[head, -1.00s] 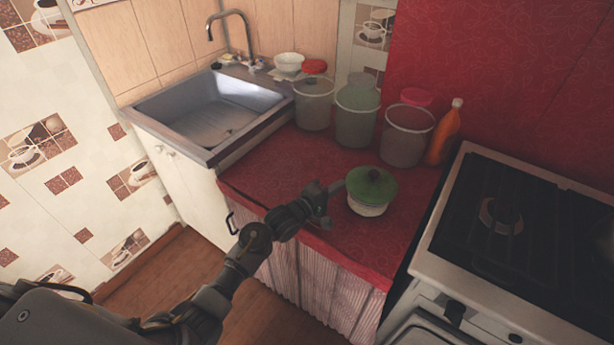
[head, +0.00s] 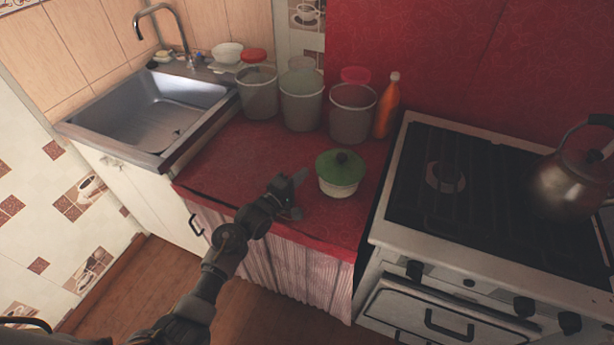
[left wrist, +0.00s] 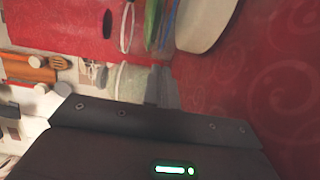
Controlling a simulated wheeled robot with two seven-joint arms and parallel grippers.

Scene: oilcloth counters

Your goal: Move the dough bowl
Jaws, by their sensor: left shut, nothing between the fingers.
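A white bowl with a green lid (head: 340,172) and a dark knob stands upright on the red counter, near its front right. It is the likeliest dough bowl, though its contents are hidden. My left gripper (head: 300,178) is shut and empty, just left of it, with a small gap between. In the left wrist view my shut fingers (left wrist: 165,88) point towards the counter; a pale curved side (left wrist: 205,20), seemingly of the bowl, shows at the top. My right gripper is not in view.
Several lidded buckets (head: 302,100) and an orange bottle (head: 387,105) line the back. A small white bowl (head: 228,52) is by the sink (head: 150,115). The stove (head: 400,215) with a kettle (head: 570,185) is right. Red counter left of the bowl is clear.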

